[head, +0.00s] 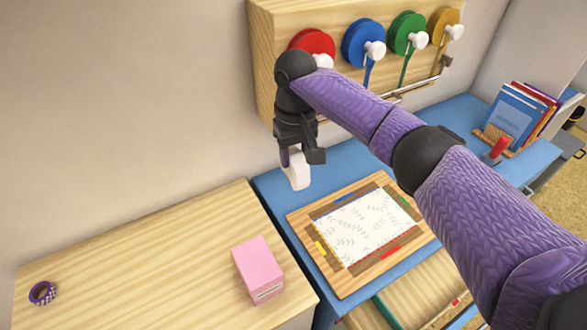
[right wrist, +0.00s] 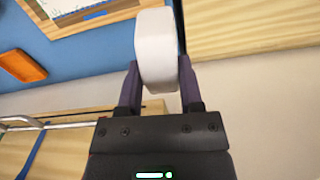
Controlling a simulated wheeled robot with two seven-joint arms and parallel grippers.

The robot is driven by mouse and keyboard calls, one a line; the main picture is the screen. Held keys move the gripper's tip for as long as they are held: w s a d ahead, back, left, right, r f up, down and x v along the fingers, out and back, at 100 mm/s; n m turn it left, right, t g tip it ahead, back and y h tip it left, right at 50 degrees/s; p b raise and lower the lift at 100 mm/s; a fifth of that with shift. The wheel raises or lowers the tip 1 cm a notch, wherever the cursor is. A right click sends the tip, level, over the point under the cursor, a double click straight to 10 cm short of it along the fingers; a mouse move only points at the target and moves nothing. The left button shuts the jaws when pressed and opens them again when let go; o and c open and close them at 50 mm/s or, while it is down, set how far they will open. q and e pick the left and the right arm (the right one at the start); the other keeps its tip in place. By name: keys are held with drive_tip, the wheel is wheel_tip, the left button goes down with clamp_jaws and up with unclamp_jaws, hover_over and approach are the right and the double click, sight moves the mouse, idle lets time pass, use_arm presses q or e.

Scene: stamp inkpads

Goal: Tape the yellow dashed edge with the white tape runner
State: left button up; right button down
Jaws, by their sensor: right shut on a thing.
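My right gripper (head: 296,158) is shut on the white tape runner (head: 298,174). It holds the runner in the air above the blue table, just behind the back left corner of the wooden board (head: 330,281). In the right wrist view the runner (right wrist: 157,45) sits between both purple fingers. A white sheet (head: 362,228) with a leaf pattern lies on the board. A yellow marker (head: 321,248) sits at its left side, red (head: 391,252) at the front, blue (head: 342,197) at the back and green (head: 404,200) at the right. My left gripper is out of view.
A wooden rack (head: 272,23) with several coloured ribbon spools stands behind the blue table (head: 270,184). A pink box (head: 256,266) and a purple checkered roll (head: 42,293) lie on the left wooden table. Books (head: 515,115) stand at the back right.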

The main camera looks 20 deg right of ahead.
drive_tip(key=d+f+n+b, duration=0.1)
drive_tip(key=d+f+b, duration=0.2)
drive_tip(key=f, duration=0.8)
drive_tip(key=shift+w+d+f+b, duration=0.15)
drive_tip(key=shift+d+f+b, duration=0.2)
drive_tip(key=shift+d, duration=0.45)
drive_tip(key=shift+f+b, duration=1.8)
drive_tip(key=shift+f, duration=0.9)
drive_tip(key=shift+f+b, duration=0.5)
drive_tip(key=shift+f, duration=0.25)
